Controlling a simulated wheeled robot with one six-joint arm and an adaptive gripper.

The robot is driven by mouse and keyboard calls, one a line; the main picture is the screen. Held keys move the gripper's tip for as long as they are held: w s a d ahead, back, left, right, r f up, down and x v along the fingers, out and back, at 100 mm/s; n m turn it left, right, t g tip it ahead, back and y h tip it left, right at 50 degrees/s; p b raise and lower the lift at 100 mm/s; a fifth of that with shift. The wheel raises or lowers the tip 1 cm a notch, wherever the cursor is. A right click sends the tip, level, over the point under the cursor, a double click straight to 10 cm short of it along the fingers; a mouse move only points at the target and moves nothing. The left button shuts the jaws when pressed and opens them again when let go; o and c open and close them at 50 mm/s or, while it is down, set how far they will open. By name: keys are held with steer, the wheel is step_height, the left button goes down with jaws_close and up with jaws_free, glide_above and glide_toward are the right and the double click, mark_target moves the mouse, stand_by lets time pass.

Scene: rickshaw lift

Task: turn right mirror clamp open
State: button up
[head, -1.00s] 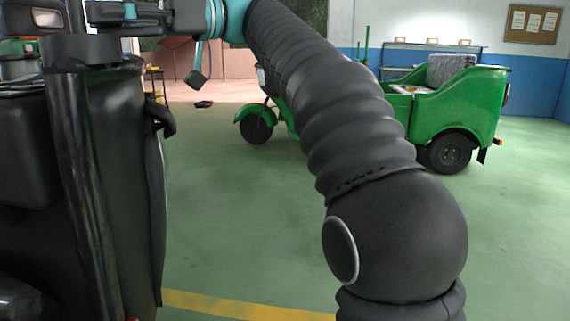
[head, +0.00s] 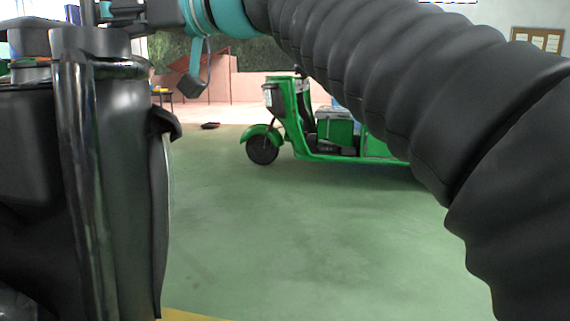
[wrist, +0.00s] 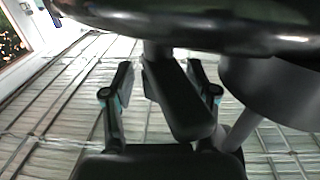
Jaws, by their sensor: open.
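In the wrist view, a black lever-like clamp piece (wrist: 182,105) hangs under a glossy dark rounded part along the top edge. My gripper (wrist: 160,76) is open, with one finger on each side of this piece. I cannot tell whether either finger touches it. In the head view, my gripper (head: 112,12) is at the upper left, beside dark parts above a tall black body (head: 120,160). The clamp cannot be made out there, and no mirror face is clearly visible.
A green three-wheeler (head: 300,130) stands farther back, partly hidden by my arm. A small dark item (head: 210,126) lies on the green floor. The middle of the floor is clear. A notice board (head: 537,40) hangs on the back wall.

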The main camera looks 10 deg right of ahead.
steer(key=m+t+h+p, duration=0.2)
steer(key=t, duration=0.1)
steer(key=shift+r, duration=0.2)
steer(key=shift+m+t+h+p, duration=0.7)
steer(key=shift+m+t+p, duration=0.2)
steer(key=shift+p, duration=0.05)
steer(key=shift+f+t+h+p, duration=0.1)
steer(key=shift+t+h+p, duration=0.2)
steer(key=shift+h+p, duration=0.1)
steer(key=b+v, duration=0.2)
steer(key=v, duration=1.1)
steer(key=d+f+m+g+h+p, duration=0.1)
steer(key=d+f+m+h+p, duration=0.1)
steer(key=f, duration=0.6)
steer(key=d+f+m+g+h+p, duration=0.2)
steer(key=d+f, duration=0.4)
steer(key=f, duration=0.3)
steer(key=d+f+m+g+h+p, duration=0.1)
steer(key=d+f+h+p, duration=0.3)
steer(key=f, duration=0.5)
steer(key=shift+w+d+f+m+g+h, duration=0.2)
steer(key=shift+w+d+m+g+h, duration=0.35)
steer(key=shift+m, duration=0.25)
steer(key=shift+s+a, duration=0.1)
steer(key=shift+a, duration=0.05)
